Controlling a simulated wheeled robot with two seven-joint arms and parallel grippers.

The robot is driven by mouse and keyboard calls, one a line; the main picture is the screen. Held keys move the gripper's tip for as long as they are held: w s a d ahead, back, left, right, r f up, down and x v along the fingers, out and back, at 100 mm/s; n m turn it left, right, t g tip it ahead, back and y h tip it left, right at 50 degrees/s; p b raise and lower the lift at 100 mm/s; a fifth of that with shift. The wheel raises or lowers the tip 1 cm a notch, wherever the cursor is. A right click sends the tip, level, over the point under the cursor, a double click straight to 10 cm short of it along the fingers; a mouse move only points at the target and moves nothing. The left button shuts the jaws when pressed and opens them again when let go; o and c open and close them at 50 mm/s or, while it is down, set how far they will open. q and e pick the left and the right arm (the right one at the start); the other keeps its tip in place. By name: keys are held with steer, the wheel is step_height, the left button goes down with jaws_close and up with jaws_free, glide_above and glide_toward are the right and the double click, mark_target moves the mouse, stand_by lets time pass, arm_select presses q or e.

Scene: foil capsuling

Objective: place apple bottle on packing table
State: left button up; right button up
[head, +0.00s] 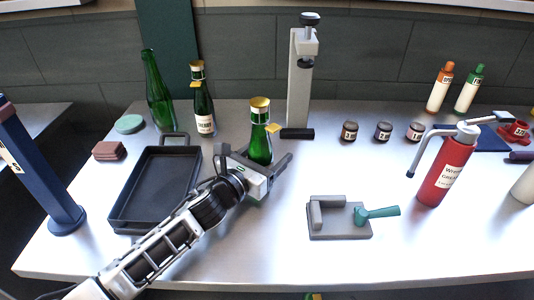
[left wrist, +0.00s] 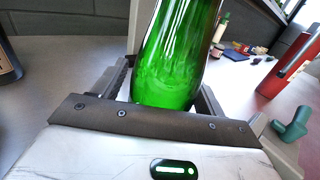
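A green bottle with a gold cap and yellow tag (head: 260,140) stands upright on the grey table (head: 270,245), centre-left. I cannot read its label. Its green glass fills the middle of the left wrist view (left wrist: 170,60). My left gripper (head: 255,160) is low at this bottle, with its fingers spread to either side and apart from the glass; the wrist view also shows the fingers (left wrist: 165,85) beside it. The bottle's base is partly hidden by the gripper. Another gold-capped bottle with a white label (head: 203,110) stands behind to the left. My right gripper is not in view.
An uncapped green bottle (head: 156,92) stands back left, beyond a black tray (head: 117,215). A grey upright press (head: 300,85) stands behind the gripper. A fixture with a teal handle (head: 328,232) and a red extinguisher-like bottle (head: 447,170) are right. The front centre is clear.

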arm_select(q)
steer(key=shift+r, duration=0.1)
steer(key=shift+s+a, duration=0.15)
steer(key=v, duration=1)
steer(key=shift+s+a, duration=0.15)
steer(key=shift+s, duration=0.15)
steer(key=shift+s+a, duration=0.25)
steer(key=shift+s, duration=0.1)
